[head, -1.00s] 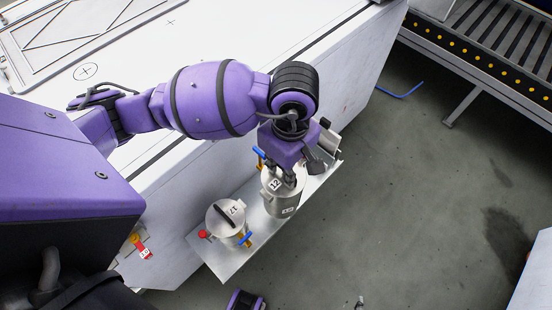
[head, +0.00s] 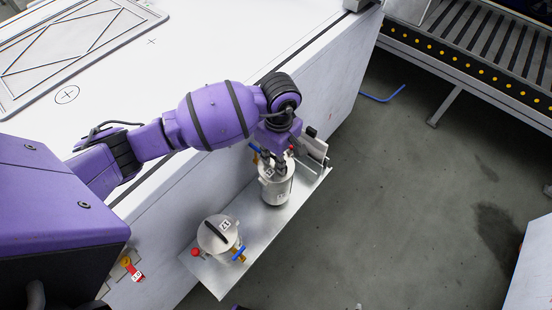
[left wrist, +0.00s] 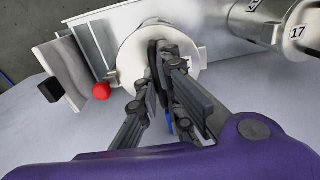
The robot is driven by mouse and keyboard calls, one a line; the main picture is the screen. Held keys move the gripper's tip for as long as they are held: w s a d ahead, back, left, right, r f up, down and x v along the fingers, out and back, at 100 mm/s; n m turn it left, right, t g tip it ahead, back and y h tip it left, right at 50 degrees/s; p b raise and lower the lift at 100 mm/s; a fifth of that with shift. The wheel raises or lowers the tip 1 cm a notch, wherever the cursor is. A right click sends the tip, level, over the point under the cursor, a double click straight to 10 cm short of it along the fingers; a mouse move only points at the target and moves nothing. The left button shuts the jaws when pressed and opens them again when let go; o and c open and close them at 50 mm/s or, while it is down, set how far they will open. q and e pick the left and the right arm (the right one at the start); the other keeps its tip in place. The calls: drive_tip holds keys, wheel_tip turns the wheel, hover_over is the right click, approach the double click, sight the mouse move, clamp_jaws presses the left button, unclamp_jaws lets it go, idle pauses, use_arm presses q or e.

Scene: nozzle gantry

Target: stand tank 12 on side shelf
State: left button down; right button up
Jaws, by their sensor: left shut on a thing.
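Tank 12 (head: 275,190) is a metal cylinder with a numbered tag and a lid handle. It is upright over the far half of the metal side shelf (head: 247,250); I cannot tell if its base touches. My left gripper (head: 273,163) comes from above and is shut on its dark handle. In the left wrist view the fingers (left wrist: 163,75) clasp this handle, with the lid of tank 12 (left wrist: 140,50) behind them. A red knob (left wrist: 101,91) shows beside the lid. My right gripper is not in view.
Tank 17 (head: 218,237) stands on the shelf's near half, with a red knob and a blue-handled valve. A bracket (head: 315,147) stands at the shelf's far end. The white bench (head: 330,105) borders the shelf. Open floor (head: 400,220) lies right.

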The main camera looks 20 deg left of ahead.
use_arm(q)
wheel_tip(320, 180, down, 2)
drive_tip(key=shift+d+f, duration=0.1)
drive_tip(key=shift+f, duration=0.1)
drive_tip(key=c, duration=2.3)
unclamp_jaws()
drive_tip(key=shift+s+f, duration=0.1)
drive_tip(key=shift+f, duration=0.1)
drive_tip(key=o, duration=0.4)
drive_tip(key=r, duration=1.2)
drive_tip(key=shift+w+d+r, duration=0.1)
drive_tip(key=shift+w+r, duration=0.05)
drive_tip(key=shift+w, duration=0.15)
